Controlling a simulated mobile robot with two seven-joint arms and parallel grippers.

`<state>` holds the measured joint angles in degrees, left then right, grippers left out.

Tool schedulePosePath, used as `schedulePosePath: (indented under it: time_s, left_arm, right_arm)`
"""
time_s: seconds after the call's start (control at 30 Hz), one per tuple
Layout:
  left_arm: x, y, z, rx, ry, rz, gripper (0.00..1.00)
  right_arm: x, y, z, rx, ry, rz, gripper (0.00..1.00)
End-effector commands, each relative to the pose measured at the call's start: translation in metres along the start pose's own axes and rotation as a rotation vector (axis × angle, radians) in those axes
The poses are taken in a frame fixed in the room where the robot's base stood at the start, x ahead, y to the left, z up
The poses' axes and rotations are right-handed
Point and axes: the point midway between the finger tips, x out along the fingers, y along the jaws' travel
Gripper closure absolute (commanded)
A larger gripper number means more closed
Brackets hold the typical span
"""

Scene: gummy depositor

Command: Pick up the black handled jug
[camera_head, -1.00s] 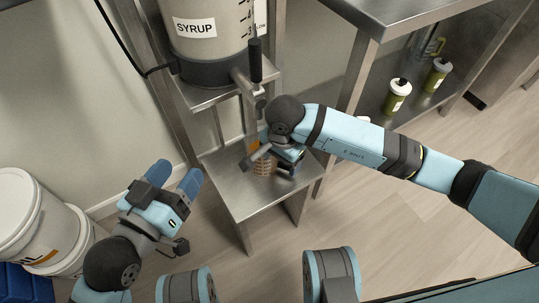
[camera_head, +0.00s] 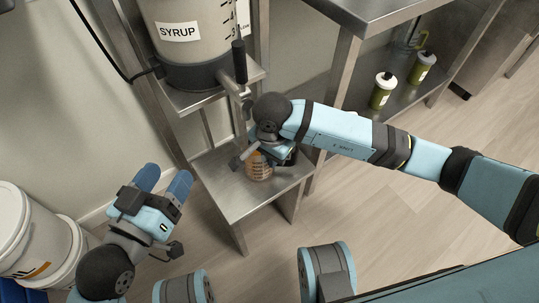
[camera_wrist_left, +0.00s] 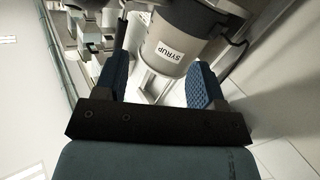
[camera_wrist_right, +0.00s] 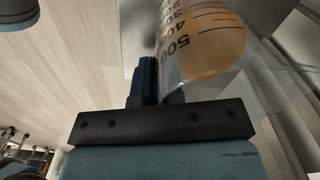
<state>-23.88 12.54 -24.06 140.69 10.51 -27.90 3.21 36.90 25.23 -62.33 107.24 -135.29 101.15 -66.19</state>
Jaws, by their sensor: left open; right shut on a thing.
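The jug (camera_head: 260,169) is clear with orange contents and dark measuring marks. In the head view it is upright at the low steel shelf, partly hidden by my right gripper (camera_head: 268,152). In the right wrist view the jug (camera_wrist_right: 212,42) fills the upper right, with a "500" mark. My right gripper (camera_wrist_right: 165,85) is shut on the jug, but its black handle is mostly hidden. I cannot tell whether the jug's base touches the shelf. My left gripper (camera_head: 163,182) is open and empty, left of the shelf; its spread blue fingers show in the left wrist view (camera_wrist_left: 160,78).
The low steel shelf (camera_head: 235,205) lies below the syrup tank (camera_head: 195,30) and its black-handled tap (camera_head: 239,62). Green bottles (camera_head: 382,91) stand on a rack at the right. White buckets (camera_head: 35,235) stand at the left. Open floor lies in front.

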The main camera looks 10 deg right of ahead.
Motion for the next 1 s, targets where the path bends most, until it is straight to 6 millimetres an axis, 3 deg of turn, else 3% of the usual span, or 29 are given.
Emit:
schedulePosePath:
  time_s: [0.23,0.7,1.0]
  left_arm:
    - [-0.002,0.004,-0.026,-0.001,0.078,-0.010,0.36]
    - [-0.008,0.009,-0.060,0.006,0.195,-0.020,0.36]
    - [-0.010,0.011,-0.073,0.009,0.244,-0.022,0.36]
  right_arm:
    - [-0.035,0.000,0.000,-0.002,0.002,-0.003,1.00]
    - [-0.031,0.105,0.036,-0.003,0.000,0.001,1.00]
    - [-0.029,0.154,0.053,-0.001,0.000,-0.001,1.00]
